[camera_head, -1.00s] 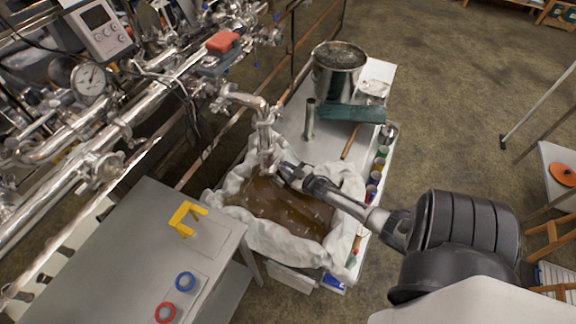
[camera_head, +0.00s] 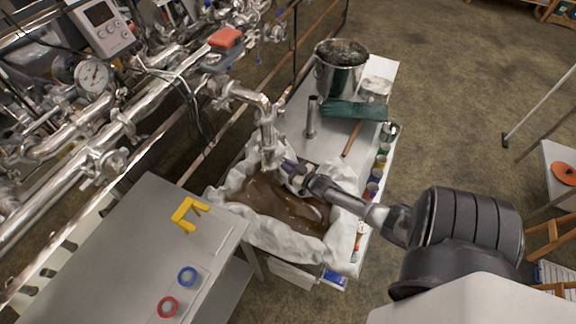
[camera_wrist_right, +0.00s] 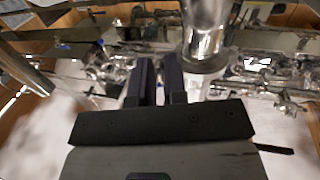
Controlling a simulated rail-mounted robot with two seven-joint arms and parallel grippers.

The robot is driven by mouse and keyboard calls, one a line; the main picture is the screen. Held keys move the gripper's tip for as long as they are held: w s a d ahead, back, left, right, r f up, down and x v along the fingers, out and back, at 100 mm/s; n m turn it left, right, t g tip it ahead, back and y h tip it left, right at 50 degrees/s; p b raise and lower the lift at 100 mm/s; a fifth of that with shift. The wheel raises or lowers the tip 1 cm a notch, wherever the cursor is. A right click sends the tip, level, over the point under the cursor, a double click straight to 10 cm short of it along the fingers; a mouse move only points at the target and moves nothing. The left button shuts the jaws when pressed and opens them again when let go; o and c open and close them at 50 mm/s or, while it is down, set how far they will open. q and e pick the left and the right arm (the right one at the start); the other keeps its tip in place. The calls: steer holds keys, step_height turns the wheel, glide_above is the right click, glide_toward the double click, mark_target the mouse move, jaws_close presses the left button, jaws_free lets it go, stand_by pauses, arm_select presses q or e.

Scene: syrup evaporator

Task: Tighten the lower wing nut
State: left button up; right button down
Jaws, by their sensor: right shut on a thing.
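A shiny steel pipe (camera_head: 267,128) bends down from the pipework and ends above the cloth-lined tub. My right gripper (camera_head: 287,166) reaches in from the right, with its fingertips at the clamp area low on this pipe. In the right wrist view my two dark fingers (camera_wrist_right: 157,80) are close together just left of the steel pipe (camera_wrist_right: 205,35). The gripper is shut on the lower wing nut, which the fingers hide. The nut's wings and how tight it sits cannot be made out. My left gripper is not in view.
The cloth-lined tub (camera_head: 240,232) of brown liquid is under the gripper. A steel pot (camera_head: 335,78) and a green cloth (camera_head: 355,112) are behind it. A grey table (camera_head: 130,235) at left holds a yellow bracket (camera_head: 188,212), a blue ring (camera_head: 187,276) and a red ring (camera_head: 167,307).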

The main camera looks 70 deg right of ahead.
steer(key=c, duration=1.4)
jaws_free()
steer(key=shift+o, duration=1.3)
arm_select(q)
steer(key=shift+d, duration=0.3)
